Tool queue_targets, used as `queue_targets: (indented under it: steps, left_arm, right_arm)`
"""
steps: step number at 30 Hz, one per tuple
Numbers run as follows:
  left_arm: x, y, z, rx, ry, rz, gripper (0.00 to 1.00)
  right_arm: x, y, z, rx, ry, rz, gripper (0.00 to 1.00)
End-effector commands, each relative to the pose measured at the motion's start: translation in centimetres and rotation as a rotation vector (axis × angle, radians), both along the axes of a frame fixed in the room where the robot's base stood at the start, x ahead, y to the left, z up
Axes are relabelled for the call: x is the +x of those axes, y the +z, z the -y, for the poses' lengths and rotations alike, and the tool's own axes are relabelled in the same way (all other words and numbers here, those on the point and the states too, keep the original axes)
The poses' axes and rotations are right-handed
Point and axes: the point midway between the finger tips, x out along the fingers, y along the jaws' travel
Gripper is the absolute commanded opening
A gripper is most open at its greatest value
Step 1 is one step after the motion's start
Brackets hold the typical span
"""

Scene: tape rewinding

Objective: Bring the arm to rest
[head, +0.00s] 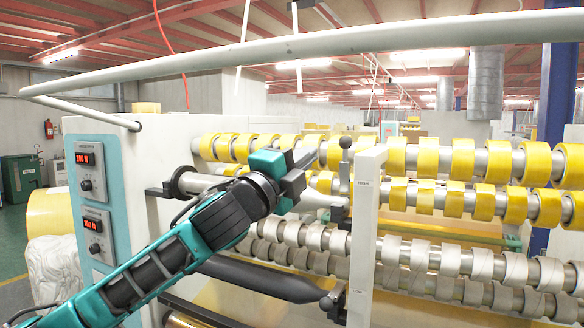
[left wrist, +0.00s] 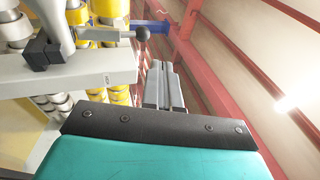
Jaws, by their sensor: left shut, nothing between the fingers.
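My left arm (head: 180,245) comes in from the lower left and reaches up in front of the winding machine. My left gripper (head: 308,157) is raised near the upper rollers, shut and empty. In the left wrist view its two fingers (left wrist: 163,84) lie together with nothing between them. A grey lever with a ball knob (head: 345,142) stands just right of the fingertips in the head view. The knob also shows in the left wrist view (left wrist: 142,34), beyond the fingers; they appear apart from it. My right gripper is not in view.
Rollers with yellow tape rolls (head: 428,158) and pale cores (head: 452,262) fill the right side. A white upright plate (head: 364,220) stands right of the gripper. A control panel (head: 89,170) with red displays is at left. A grey rail (head: 300,46) crosses above.

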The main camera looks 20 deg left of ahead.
Motion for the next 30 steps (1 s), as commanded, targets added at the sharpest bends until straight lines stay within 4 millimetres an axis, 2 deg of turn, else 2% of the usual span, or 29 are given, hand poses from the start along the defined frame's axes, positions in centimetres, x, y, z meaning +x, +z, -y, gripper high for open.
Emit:
queue_targets:
  steps: [3,7,14,17,20,25,30]
  left_arm:
    - [-1.7,-0.4,-0.4,0.001,-0.001,0.0,0.0]
    - [-2.7,-0.5,-0.6,0.0,-0.001,-0.001,0.0]
    - [-3.1,-0.6,-0.6,-0.004,-0.004,-0.005,0.0]
    - [-2.7,-2.4,-0.2,-0.036,-0.023,-0.042,0.0]
    - [-2.0,-6.4,0.6,-0.113,-0.062,-0.123,0.0]
    - [-1.7,-16.3,2.3,-0.326,-0.13,-0.323,0.0]
    - [-3.4,-26.4,3.5,-0.566,-0.148,-0.521,0.0]
  right_arm:
    - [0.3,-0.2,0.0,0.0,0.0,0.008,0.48]
    - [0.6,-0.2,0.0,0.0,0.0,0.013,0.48]
    - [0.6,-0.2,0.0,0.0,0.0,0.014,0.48]
    - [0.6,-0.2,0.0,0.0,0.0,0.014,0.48]
    - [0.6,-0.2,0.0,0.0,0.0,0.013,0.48]
    - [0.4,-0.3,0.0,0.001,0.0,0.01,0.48]
    - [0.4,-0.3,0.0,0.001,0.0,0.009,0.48]
